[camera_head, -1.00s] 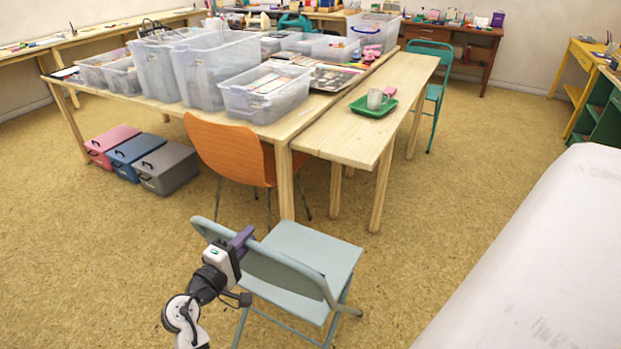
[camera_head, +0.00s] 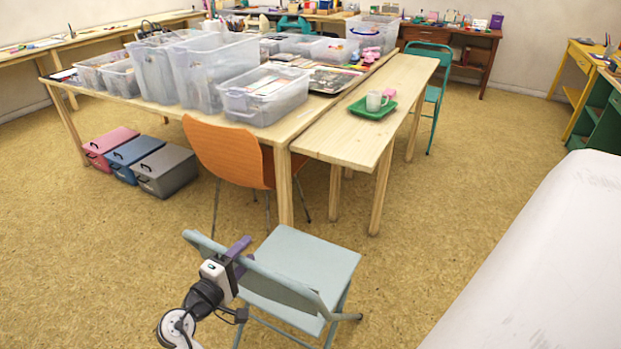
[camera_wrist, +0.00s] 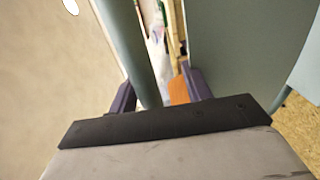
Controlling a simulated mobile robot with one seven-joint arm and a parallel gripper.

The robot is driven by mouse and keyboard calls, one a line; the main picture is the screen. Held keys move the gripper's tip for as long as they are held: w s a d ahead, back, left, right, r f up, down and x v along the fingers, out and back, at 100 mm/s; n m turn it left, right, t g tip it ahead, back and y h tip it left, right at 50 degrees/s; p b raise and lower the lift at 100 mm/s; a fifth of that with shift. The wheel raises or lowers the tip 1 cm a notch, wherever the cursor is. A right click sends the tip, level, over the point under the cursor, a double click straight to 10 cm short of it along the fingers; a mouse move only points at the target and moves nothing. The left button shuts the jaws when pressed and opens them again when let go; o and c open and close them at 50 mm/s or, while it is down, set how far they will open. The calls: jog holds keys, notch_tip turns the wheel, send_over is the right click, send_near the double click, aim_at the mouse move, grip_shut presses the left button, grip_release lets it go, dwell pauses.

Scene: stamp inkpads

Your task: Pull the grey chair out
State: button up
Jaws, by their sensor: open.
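The grey chair (camera_head: 310,262) is a pale grey-green folding chair in the lower middle of the head view. Its seat faces the tables and its backrest is towards me. My gripper (camera_head: 239,254) is at the top edge of the backrest, left of its middle. In the wrist view the backrest's rounded top bar (camera_wrist: 140,50) runs between the two purple fingers (camera_wrist: 158,92). The fingers are apart, one on each side of the bar. I cannot tell whether either finger touches it.
An orange chair (camera_head: 225,155) stands beyond the grey chair at the large table (camera_head: 255,148). A narrow wooden table (camera_head: 345,145) is to its right. Several lidded boxes (camera_head: 165,172) are on the floor at left. The floor left of the chair is clear. A white surface (camera_head: 540,265) fills the lower right.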

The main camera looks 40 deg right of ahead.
jog(key=v, duration=1)
jog(key=shift+r+p, duration=0.25)
jog(key=shift+p, duration=0.1)
jog(key=shift+a, duration=0.1)
